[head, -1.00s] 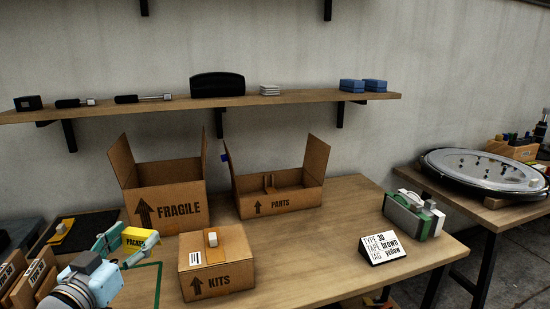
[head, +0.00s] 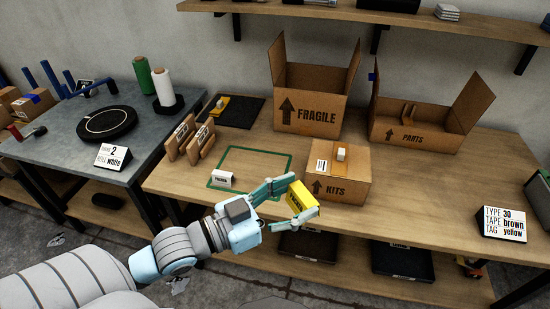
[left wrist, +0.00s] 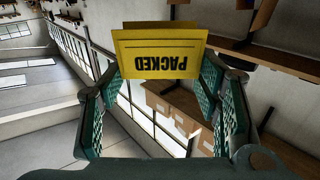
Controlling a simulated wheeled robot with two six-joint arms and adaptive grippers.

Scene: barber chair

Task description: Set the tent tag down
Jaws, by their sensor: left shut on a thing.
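The yellow tent tag (head: 301,194), printed PACKED, is in my left gripper (head: 296,200). The gripper is shut on it, with a finger on each side, and holds it above the table's front edge, just left of the KITS box (head: 345,188). In the left wrist view the tag (left wrist: 160,45) sits between the fingertips (left wrist: 163,72), its lettering upside down. My right gripper is not in view.
A green outline (head: 232,150) on the wooden table has a small white tent card (head: 222,179) at its front left. The FRAGILE box (head: 311,112) and PARTS box (head: 418,135) stand open behind.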

